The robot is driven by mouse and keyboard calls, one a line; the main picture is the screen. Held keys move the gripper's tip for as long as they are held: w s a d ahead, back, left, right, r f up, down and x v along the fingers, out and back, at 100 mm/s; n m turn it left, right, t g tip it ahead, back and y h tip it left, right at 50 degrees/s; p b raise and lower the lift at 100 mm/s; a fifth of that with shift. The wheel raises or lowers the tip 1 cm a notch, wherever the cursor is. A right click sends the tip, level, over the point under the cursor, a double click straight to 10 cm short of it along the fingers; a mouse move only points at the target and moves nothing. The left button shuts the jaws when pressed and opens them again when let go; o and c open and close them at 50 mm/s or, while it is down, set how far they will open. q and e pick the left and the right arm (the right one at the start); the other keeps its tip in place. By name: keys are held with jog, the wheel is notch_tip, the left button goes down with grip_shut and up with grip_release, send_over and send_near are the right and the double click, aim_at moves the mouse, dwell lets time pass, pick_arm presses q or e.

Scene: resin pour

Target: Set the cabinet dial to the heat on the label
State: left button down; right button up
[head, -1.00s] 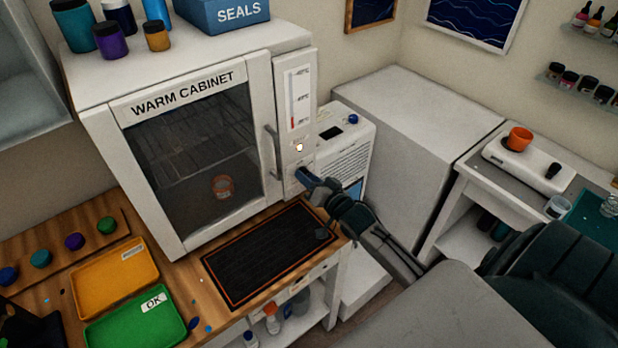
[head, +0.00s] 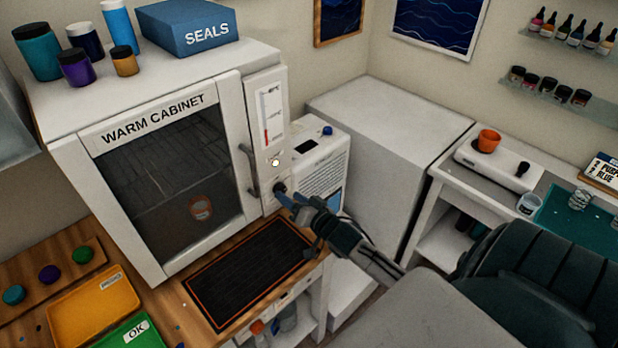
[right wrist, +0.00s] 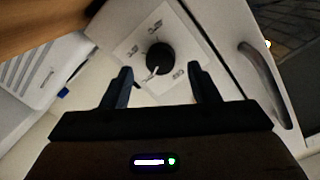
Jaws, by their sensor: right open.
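The warm cabinet (head: 165,127) stands on the wooden bench with its door shut. Its black dial (head: 279,187) is low on the right-hand white panel. In the right wrist view the dial (right wrist: 160,58) has a pale pointer toward the lower left and marks around it, too small to read. My right gripper (head: 288,200) is just in front of the dial. In the right wrist view its open fingers (right wrist: 160,86) straddle the space just below the dial, apparently not touching it. A jar (head: 201,207) with an orange label, unreadable, is behind the glass. My left gripper is out of view.
A temperature scale (head: 270,115) with a red column and a lit lamp (head: 275,162) are above the dial. The door handle (head: 250,170) is left of the dial. A white machine (head: 318,165) stands close on the right. A black mat (head: 250,270) lies below.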

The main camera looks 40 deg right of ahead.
jog(key=s+b, duration=0.5)
jog(key=s, duration=0.3)
jog(key=shift+d+r, duration=0.2)
jog(key=shift+r, duration=0.15)
jog(key=shift+s, duration=0.15)
